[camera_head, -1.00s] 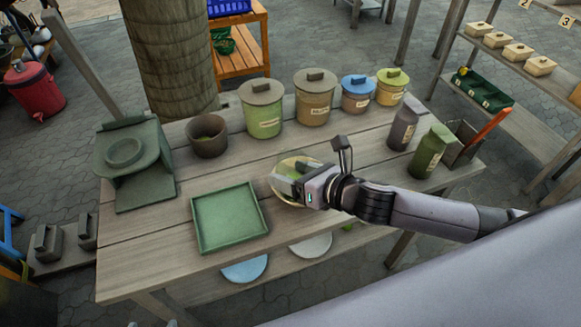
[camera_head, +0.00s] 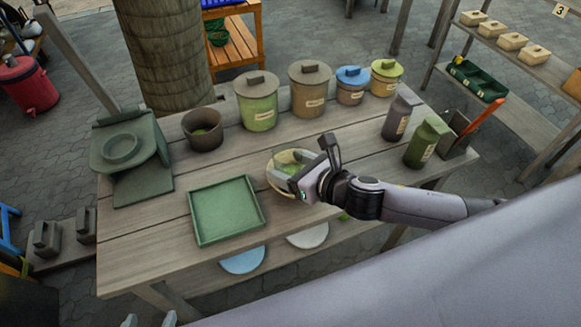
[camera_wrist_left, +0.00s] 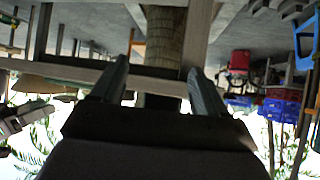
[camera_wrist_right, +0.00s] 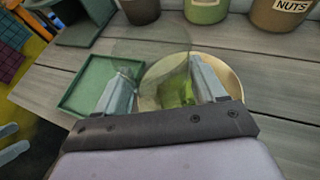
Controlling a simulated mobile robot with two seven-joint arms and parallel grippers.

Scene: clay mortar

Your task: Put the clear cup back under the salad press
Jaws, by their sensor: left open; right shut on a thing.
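The salad press (camera_head: 122,150) is a dark grey-green stand with a ring on top, at the left end of the table. My right gripper (camera_head: 287,181) is shut on the clear cup, which shows as a see-through shape (camera_wrist_right: 150,58) between the fingers in the right wrist view. The cup looks tilted over a cream bowl (camera_wrist_right: 236,82) holding green food (camera_wrist_right: 178,92). In the head view the gripper partly hides the bowl (camera_head: 272,184), and the cup is hard to make out. My left gripper (camera_head: 150,321) is open and empty at the bottom edge, below the table front.
A green square tray (camera_head: 227,211) lies between press and bowl. A brown pot (camera_head: 203,130) stands right of the press. Several lidded canisters (camera_head: 310,90) line the back. Two cartons (camera_head: 425,143) and a utensil box (camera_head: 456,137) stand at the right.

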